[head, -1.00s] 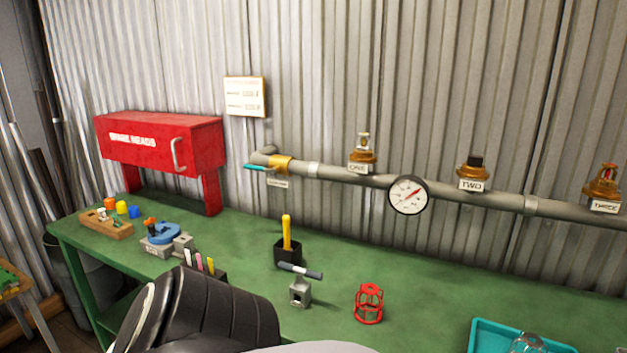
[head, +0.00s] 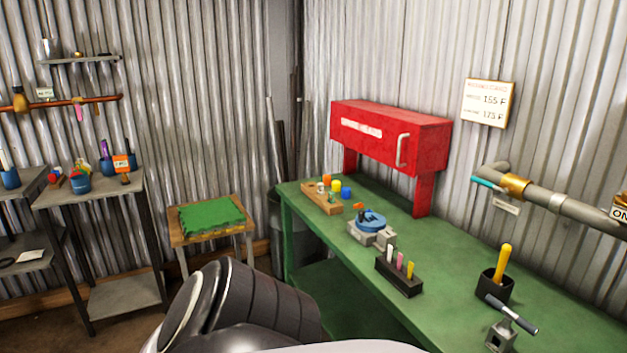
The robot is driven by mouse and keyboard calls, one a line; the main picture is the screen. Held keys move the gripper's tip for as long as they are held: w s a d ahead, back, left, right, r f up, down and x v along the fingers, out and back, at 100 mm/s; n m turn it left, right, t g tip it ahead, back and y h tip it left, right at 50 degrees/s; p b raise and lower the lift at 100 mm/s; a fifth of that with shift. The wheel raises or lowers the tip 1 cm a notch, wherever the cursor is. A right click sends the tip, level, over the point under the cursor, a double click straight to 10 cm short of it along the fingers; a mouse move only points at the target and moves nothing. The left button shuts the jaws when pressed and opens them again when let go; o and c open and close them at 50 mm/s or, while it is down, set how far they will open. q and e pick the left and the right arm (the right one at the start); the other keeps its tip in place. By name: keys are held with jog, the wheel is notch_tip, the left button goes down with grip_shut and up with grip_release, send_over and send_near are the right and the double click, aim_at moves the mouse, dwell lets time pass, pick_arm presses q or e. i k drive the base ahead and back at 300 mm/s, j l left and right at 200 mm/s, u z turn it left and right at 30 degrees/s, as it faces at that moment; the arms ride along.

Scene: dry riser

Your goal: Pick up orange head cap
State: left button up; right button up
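An orange cap (head: 327,180) sits at the back left of a small wooden block (head: 322,199) at the far left end of the green bench (head: 450,290). A yellow cap (head: 336,186) and a blue cap (head: 346,193) are in a row beside it, to its right. Small pale and green pieces stand on the front of the block. Neither of my grippers shows in the head view; only a dark part of my own body fills the bottom centre.
A red cabinet (head: 390,135) stands behind the block on the bench. A blue device on a grey base (head: 371,225), a black holder with coloured sticks (head: 399,275) and a black cup (head: 495,287) stand to the right. A stool with a green top (head: 210,217) and shelves are at left.

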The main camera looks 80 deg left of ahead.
aim_at(327, 178)
jog(key=u, duration=2.5)
jog(key=z, duration=2.65)
jog(key=k+j, duration=0.1)
jog(key=j, duration=0.3)
jog(key=j+u, duration=0.15)
jog(key=j, duration=0.3)
jog(key=k, duration=0.05)
